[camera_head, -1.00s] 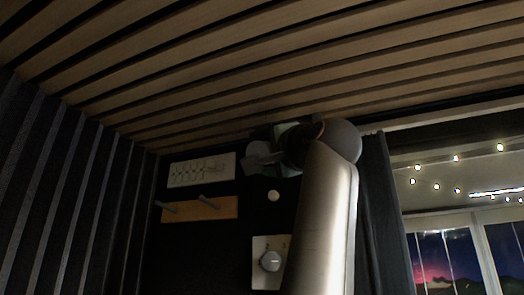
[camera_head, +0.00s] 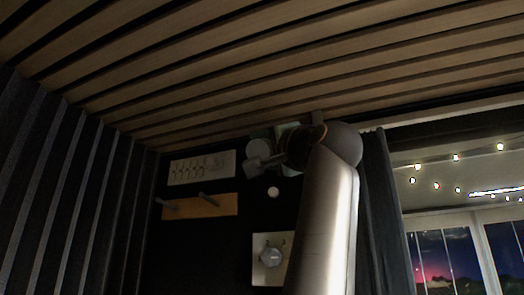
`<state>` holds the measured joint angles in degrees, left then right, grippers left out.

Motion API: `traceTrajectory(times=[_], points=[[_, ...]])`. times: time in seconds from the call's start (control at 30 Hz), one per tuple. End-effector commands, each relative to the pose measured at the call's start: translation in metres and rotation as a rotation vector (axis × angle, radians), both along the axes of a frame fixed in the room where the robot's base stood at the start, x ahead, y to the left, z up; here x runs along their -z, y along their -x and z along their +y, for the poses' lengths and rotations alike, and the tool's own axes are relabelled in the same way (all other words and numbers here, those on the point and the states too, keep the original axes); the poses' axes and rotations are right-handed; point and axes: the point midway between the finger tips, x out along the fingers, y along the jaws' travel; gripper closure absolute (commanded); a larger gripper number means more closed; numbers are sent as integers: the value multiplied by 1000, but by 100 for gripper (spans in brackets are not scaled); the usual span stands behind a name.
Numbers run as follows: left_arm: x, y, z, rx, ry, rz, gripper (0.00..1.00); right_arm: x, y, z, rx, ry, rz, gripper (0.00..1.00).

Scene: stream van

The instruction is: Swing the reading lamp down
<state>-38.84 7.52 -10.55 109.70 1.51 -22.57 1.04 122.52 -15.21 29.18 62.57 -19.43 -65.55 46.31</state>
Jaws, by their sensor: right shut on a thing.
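My right arm comes up from the lower right, and its rounded joint and upper link cover much of the middle. My right gripper (camera_head: 258,163) is small and dark at the far end, just below the slatted ceiling. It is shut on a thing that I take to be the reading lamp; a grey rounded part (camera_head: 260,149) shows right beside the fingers. The contact is too dark and small to make out, and my arm hides what lies to its right. My left gripper is not in view.
On the dark wall are a pale card with small drawings (camera_head: 202,168), a wooden peg rail (camera_head: 218,205), a small round white knob (camera_head: 273,192) and a plate with a dial (camera_head: 271,257). A dark curtain (camera_head: 382,210) and windows (camera_head: 445,260) are at right. The slatted ceiling (camera_head: 250,60) is close above.

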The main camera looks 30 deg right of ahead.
Motion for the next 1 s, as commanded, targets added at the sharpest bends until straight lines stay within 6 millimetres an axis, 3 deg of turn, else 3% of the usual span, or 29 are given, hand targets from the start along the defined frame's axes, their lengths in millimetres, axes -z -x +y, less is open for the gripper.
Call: traceTrajectory(times=[0.4, 1.0], points=[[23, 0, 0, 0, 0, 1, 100, 9, -3, -4, 2, 221, -186, 100], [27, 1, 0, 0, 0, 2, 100, 10, -5, -6, 0, 421, -357, 100]])
